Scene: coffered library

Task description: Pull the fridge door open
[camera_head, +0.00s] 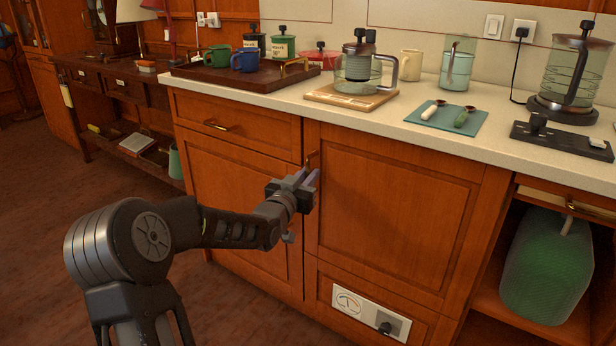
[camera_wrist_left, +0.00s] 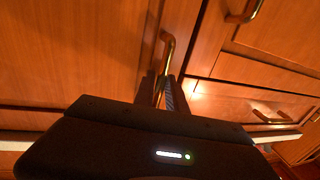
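The fridge door is a brown wooden panel (camera_head: 390,205) in the counter front, above a plate with a dial; it looks shut, flush with the cabinet. Its brass handle (camera_head: 312,158) stands upright near the door's upper left edge. It also shows in the left wrist view (camera_wrist_left: 168,48). My left gripper (camera_head: 309,178) is just in front of the handle's lower part. In the left wrist view its fingers (camera_wrist_left: 165,92) are a little apart, with the handle's end at the gap between them. I cannot tell whether they touch it. My right gripper is not in view.
The counter (camera_head: 270,97) above holds a tray with mugs (camera_head: 245,60), a glass press (camera_head: 360,68) on a board, and a teal mat (camera_head: 447,117). A dial plate (camera_head: 370,312) sits below the door. An open bay with a green container (camera_head: 547,265) is at right. The floor at left is clear.

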